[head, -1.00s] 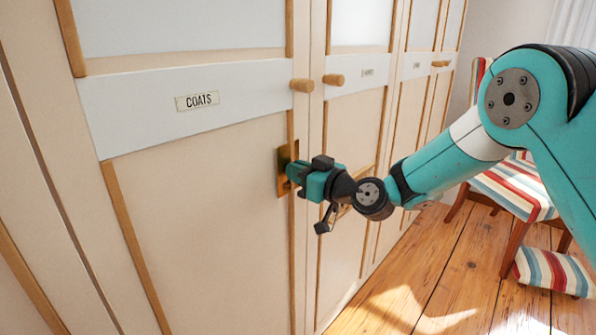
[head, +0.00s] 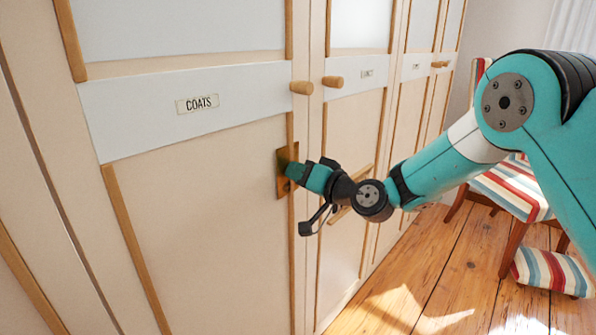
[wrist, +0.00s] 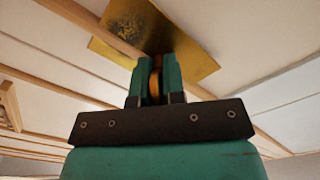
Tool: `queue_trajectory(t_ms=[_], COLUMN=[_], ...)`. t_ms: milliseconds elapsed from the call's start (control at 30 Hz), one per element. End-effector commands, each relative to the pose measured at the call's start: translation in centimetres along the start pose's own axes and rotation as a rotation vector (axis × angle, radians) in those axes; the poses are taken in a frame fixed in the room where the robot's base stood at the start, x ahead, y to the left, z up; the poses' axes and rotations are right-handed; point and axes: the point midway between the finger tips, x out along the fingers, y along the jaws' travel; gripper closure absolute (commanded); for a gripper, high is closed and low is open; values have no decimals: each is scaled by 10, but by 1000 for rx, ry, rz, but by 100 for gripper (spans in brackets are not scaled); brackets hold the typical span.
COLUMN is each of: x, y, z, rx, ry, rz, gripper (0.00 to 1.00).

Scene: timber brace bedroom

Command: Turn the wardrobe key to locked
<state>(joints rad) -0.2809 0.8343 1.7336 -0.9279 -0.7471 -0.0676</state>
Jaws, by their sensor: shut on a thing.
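The wardrobe door labelled COATS (head: 200,220) is closed in the head view. A brass lock plate (head: 283,184) is on its right edge, below the knob; the plate also shows in the wrist view (wrist: 190,38). The brass key (wrist: 155,82) stands out from the plate between my gripper's fingers. My gripper (head: 293,171) is at the plate, shut on the key, and it also shows in the wrist view (wrist: 154,80). The fingers hide most of the key, and the keyhole is not visible.
Wooden knobs (head: 302,88) stick out above my gripper, with another knob (head: 333,81) on the neighbouring door. A striped chair (head: 510,190) and a striped footstool (head: 552,271) stand at the right. The wooden floor (head: 430,285) between wardrobe and chair is clear.

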Motion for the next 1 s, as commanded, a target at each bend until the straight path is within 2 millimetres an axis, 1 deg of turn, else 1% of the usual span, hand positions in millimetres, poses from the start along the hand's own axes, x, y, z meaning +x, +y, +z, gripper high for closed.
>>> queue_trajectory(t_ms=[33, 600, 800, 1000], x=[0, 0, 0, 0], y=[0, 2, 2, 3], z=[-2, -2, -2, -2], rx=[43, 578, 729, 835], ry=[3, 3, 4, 5], rz=[2, 1, 1, 0], gripper=[100, 100, 100, 100])
